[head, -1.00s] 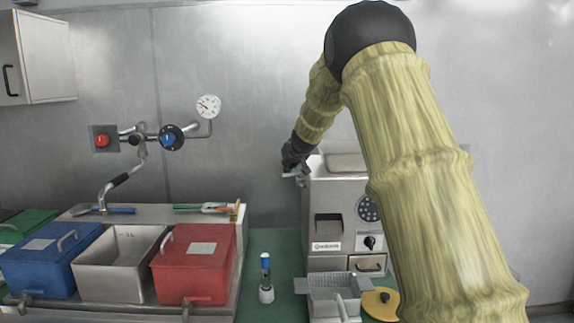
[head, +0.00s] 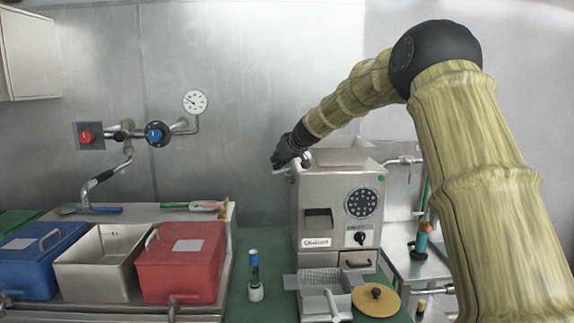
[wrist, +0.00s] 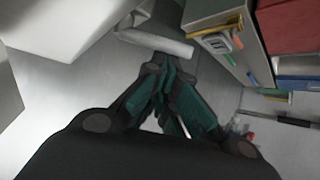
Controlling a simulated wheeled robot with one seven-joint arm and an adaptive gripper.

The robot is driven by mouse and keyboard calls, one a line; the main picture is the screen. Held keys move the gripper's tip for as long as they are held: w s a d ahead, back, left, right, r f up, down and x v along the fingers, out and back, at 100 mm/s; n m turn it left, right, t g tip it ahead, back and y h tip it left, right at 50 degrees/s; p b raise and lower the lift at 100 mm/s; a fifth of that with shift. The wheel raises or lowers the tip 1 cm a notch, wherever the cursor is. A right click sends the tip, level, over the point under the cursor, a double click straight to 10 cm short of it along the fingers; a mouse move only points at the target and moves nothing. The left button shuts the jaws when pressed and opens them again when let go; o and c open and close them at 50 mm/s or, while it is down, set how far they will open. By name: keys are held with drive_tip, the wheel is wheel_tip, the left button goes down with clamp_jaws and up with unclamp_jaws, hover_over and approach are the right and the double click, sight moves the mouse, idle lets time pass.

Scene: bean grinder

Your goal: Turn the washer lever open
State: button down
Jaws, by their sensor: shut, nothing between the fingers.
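My gripper (head: 277,164) is at the upper left side of the steel grinder machine (head: 310,220), at the end of my arm that reaches in from the right. In the wrist view its teal-padded fingers (wrist: 160,68) are together and hold nothing. A small silver lever-like piece (head: 283,171) shows right at the fingertips in the head view; I take it for the washer lever. A grey metal bar (wrist: 155,40) lies just beyond the fingertips in the wrist view. I cannot tell whether they touch. The lever's pivot is hidden.
A blue bin (head: 40,265), a steel bin (head: 95,275) and a red bin (head: 178,275) stand at left under wall pipes with a red knob (head: 88,135) and blue knob (head: 157,134). A steel tray (head: 320,280) and yellow lid (head: 375,302) lie before the machine.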

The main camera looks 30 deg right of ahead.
drive_tip(key=shift+w, duration=0.15)
idle(0.4)
drive_tip(key=shift+w+d+p, duration=0.2)
drive_tip(key=shift+w+p, duration=0.3)
drive_tip(key=shift+w, duration=0.1)
drive_tip(key=shift+s, duration=0.1)
